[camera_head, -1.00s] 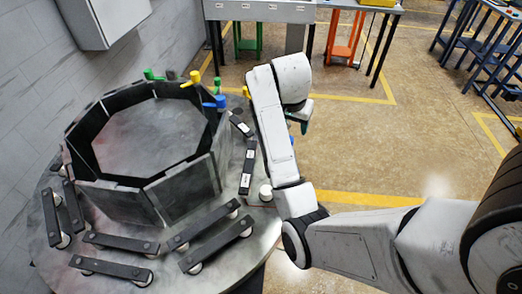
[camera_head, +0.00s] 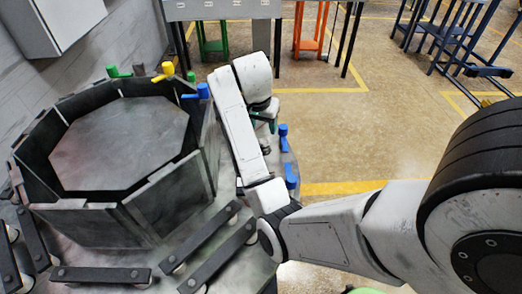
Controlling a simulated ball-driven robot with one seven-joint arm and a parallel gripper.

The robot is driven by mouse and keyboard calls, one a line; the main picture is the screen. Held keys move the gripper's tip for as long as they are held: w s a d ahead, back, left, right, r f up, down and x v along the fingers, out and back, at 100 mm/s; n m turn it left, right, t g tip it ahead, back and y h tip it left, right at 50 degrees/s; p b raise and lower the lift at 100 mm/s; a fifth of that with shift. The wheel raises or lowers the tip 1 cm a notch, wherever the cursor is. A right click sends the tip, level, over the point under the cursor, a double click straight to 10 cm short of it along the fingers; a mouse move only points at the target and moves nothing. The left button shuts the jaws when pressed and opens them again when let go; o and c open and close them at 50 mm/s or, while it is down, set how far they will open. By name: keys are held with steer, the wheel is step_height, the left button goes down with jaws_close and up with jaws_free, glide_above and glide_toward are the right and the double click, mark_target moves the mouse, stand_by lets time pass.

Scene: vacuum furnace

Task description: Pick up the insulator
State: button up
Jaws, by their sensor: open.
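The round metal table (camera_head: 170,262) bears an open ring of dark upright panels. Dark bars with small white round feet, perhaps insulators (camera_head: 12,234), lie around the ring. Two bars (camera_head: 202,236) lie side by side at its front right, and another bar (camera_head: 100,274) lies in front. I cannot tell which piece is the insulator meant. My gripper (camera_head: 270,126) is beyond the ring's right side, near the table's right edge. It is mostly hidden by my arm's wrist links; only a bit of dark green finger shows. It is open, and I see nothing held.
Blue pieces (camera_head: 283,131) stand at the table's right edge by my gripper. Workbenches with green and orange stools (camera_head: 311,30) stand behind.

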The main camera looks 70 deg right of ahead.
steer(key=b+x, duration=0.2)
steer(key=x, duration=0.3)
steer(key=shift+a+b, duration=0.1)
steer(key=shift+b, duration=0.2)
steer(key=shift+a+x, duration=0.15)
steer(key=shift+x, duration=1.2)
steer(key=shift+a+x, duration=0.15)
steer(key=shift+x, duration=1.2)
steer(key=shift+w+f, duration=0.1)
steer(key=shift+w, duration=0.05)
steer(key=shift+c, duration=0.5)
steer(key=c, duration=0.7)
steer(key=shift+c, duration=0.4)
